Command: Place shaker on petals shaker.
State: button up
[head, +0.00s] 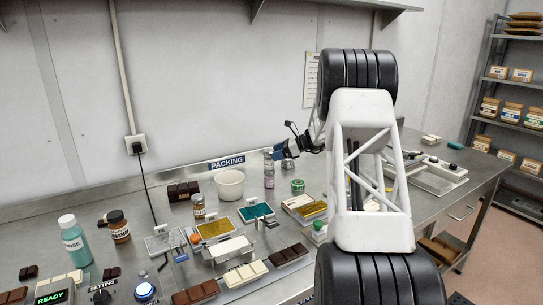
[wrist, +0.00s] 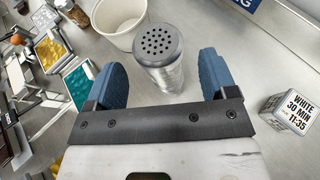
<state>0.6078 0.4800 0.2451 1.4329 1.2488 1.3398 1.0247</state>
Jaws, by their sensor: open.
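A clear shaker (head: 269,172) with pinkish contents stands upright on the steel bench, right of the white bowl. In the wrist view a shaker (wrist: 165,70) with a grey, perforated lid stands between my fingers, apart from both. I take it to be the same shaker. My gripper (wrist: 162,85) is open, with a blue finger on each side. In the head view my gripper (head: 279,153) is by the shaker's top, partly hidden by my arm. No second perforated lid shows clearly, and I can read no petals label.
A white bowl (head: 230,184) stands close left of the shaker. A small cube (wrist: 290,107) marked "WHITE 30 MIN 11:35" is to the right in the wrist view. A gold tray (head: 214,228), a teal tray (head: 256,211) and chocolate bars (head: 195,297) crowd the front.

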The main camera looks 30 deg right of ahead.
jog(key=v, duration=0.8)
jog(key=shift+s, duration=0.1)
dwell(0.6)
jog(key=s+a+r+n+g+h, duration=0.1)
jog(key=s+a+r+n+g, duration=0.2)
jog(key=s+a, duration=0.6)
jog(key=s+a+r+n+g+h, duration=0.15)
jog(key=s+a+r+n, duration=0.3)
jog(key=a, duration=0.85)
jog(key=s+a+r+n+g+h, duration=0.1)
jog(key=s+a+r+n+h, duration=0.2)
jog(key=s+a, duration=0.6)
jog(key=s+a+f+n+h, duration=0.1)
jog(key=s+a+n, duration=0.3)
jog(key=s, duration=0.6)
jog(key=s+a+f+n+h, duration=0.2)
jog(key=s+a+n, duration=0.3)
jog(key=s, duration=0.6)
jog(key=s+a+f+n+h, duration=0.2)
jog(key=s+a+f+n, duration=0.2)
jog(key=s+a, duration=0.3)
jog(key=s+n, duration=0.1)
jog(key=s, duration=0.3)
jog(key=shift+a, duration=0.2)
